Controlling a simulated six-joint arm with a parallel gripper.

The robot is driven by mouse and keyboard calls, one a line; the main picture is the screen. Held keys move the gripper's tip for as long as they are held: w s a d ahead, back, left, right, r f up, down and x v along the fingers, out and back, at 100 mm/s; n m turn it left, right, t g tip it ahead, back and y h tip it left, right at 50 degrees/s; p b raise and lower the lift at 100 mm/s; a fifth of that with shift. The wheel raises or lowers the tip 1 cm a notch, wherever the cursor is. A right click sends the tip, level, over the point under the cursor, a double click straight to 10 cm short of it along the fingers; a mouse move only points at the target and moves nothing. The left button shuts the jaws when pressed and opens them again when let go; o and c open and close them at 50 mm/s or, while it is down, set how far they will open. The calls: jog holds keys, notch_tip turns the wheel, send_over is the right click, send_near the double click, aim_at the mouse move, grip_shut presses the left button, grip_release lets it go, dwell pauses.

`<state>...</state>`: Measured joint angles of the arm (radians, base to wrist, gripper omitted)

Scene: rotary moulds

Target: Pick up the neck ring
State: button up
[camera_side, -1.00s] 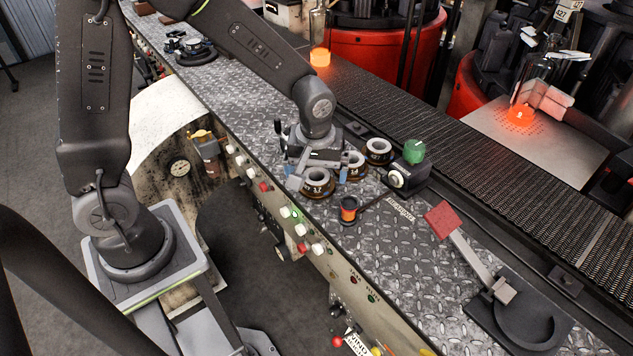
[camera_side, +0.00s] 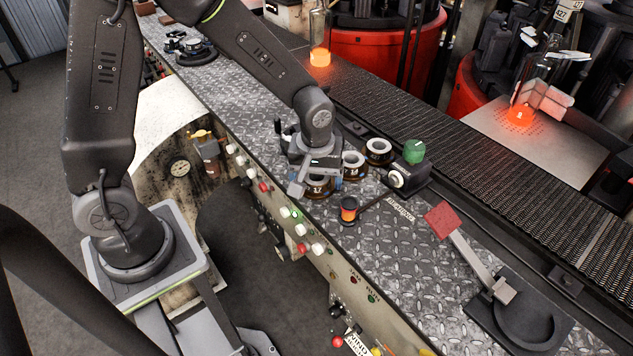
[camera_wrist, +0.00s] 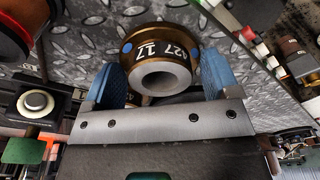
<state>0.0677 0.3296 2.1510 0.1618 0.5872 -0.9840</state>
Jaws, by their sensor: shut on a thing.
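Several bronze neck rings with pale steel collars sit in a row on the diamond-plate deck in the side view. My gripper in the side view (camera_side: 304,187) hides part of this ring. The fingers are shut on its two sides. I cannot tell whether it is clear of the deck. The middle neck ring (camera_side: 354,165) and the far neck ring (camera_side: 378,150) stand apart on the deck.
A green-topped control box (camera_side: 408,172) stands right of the rings, near the conveyor (camera_side: 480,150). An orange-and-black pot (camera_side: 349,211) with a handle is close in front. A red-padded lever (camera_side: 440,221) and black holder (camera_side: 528,318) lie further right.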

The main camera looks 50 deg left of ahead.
jog(key=shift+w+r, duration=0.1)
jog(key=shift+r, duration=0.05)
jog(key=shift+r, duration=0.55)
notch_tip(320, 180, up, 3)
jog(key=shift+f, duration=0.2)
jog(key=s+a+r, duration=0.4)
jog(key=a+r, duration=0.3)
jog(key=a, duration=0.4)
jog(key=shift+s, duration=0.25)
jog(key=shift+w, duration=0.1)
jog(key=w+a+r+m, duration=0.1)
jog(key=w+a+r, duration=0.15)
jog(key=w, duration=0.95)
jog(key=shift+w+d+f, duration=0.1)
jog(key=shift+d+f, duration=0.1)
jog(key=shift+f, duration=1.95)
jog(key=shift+w+d+f, duration=0.1)
jog(key=shift+d+f, duration=0.1)
jog(key=shift+f, duration=1.95)
jog(key=shift+s+f, duration=0.1)
jog(key=shift+f, duration=1)
